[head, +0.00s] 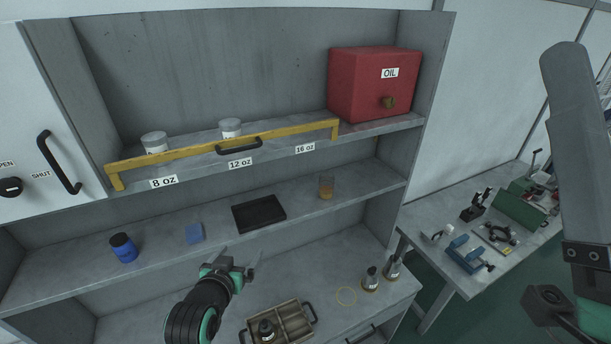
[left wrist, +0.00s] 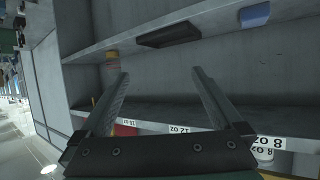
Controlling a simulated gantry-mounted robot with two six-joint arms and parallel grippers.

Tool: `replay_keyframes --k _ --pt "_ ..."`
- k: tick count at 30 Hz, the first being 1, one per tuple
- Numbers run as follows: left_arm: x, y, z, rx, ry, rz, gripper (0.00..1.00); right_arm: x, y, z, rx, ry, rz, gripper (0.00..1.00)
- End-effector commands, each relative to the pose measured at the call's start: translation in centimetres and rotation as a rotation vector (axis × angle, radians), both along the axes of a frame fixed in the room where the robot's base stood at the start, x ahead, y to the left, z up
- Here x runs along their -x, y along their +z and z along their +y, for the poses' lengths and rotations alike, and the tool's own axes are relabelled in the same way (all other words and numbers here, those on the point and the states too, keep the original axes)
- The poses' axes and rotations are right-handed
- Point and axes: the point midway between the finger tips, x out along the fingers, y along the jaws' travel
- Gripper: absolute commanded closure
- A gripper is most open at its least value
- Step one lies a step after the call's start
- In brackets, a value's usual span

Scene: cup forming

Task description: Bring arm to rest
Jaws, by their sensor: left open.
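My left gripper (head: 237,260) is in front of the cabinet, below the middle shelf and above the lower counter. Its two fingers are spread and nothing shows between them. In the left wrist view the open fingers (left wrist: 159,75) reach toward the shelves, with empty space between their tips. That view shows the cabinet upside down. A grey arm part of mine stands at the right edge of the head view; no right gripper fingers show.
The middle shelf holds a blue jar (head: 124,248), a blue block (head: 194,233), a black tray (head: 258,213) and an amber cup (head: 326,188). A red oil box (head: 370,85) stands above.

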Motion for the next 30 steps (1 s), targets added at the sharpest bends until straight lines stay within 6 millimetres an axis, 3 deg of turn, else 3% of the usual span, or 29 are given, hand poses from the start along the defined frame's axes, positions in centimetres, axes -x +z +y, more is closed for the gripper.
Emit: replay_keyframes --k 1,3,5,6,8,9,12,15,18,21,24,30 --pt "-0.3 4.8 0.2 0.008 0.004 -0.104 0.00 0.0 0.0 0.0 0.000 0.000 0.000 0.00" --pt "-0.1 11.0 0.4 0.019 0.007 -0.243 0.00 0.0 0.0 0.0 0.000 0.000 0.000 0.00" --pt "0.8 16.4 0.6 0.029 0.009 -0.363 0.00 0.0 0.0 0.0 0.000 0.000 0.000 0.00" --pt "1.7 19.8 0.8 0.034 0.011 -0.444 0.00 0.0 0.0 0.0 0.000 0.000 0.000 0.00" --pt "3.6 24.8 1.0 0.043 0.012 -0.566 0.00 0.0 0.0 0.0 0.000 0.000 0.000 0.00" --pt "5.2 28.1 1.1 0.050 0.013 -0.649 0.00 0.0 0.0 0.0 0.000 0.000 0.000 0.00" --pt "10.3 35.3 1.5 0.066 0.012 -0.854 0.00 0.0 0.0 0.0 0.000 0.000 0.000 0.00" --pt "16.0 40.7 1.8 0.080 0.010 -1.040 0.00 0.0 0.0 0.0 0.000 0.000 0.000 0.00" --pt "20.8 43.7 2.0 0.092 0.006 -1.176 0.00 0.0 0.0 0.0 0.000 0.000 0.000 0.00" --pt "23.6 45.0 2.1 0.100 0.002 -1.251 0.00 0.0 0.0 0.0 0.000 0.000 0.000 0.00" --pt "24.6 45.4 2.1 0.105 0.001 -1.277 0.00 0.0 0.0 0.0 0.000 0.000 0.000 0.00" --pt "24.5 45.4 2.1 0.110 0.000 -1.277 0.00 0.0 0.0 0.0 0.000 0.000 0.000 0.00"
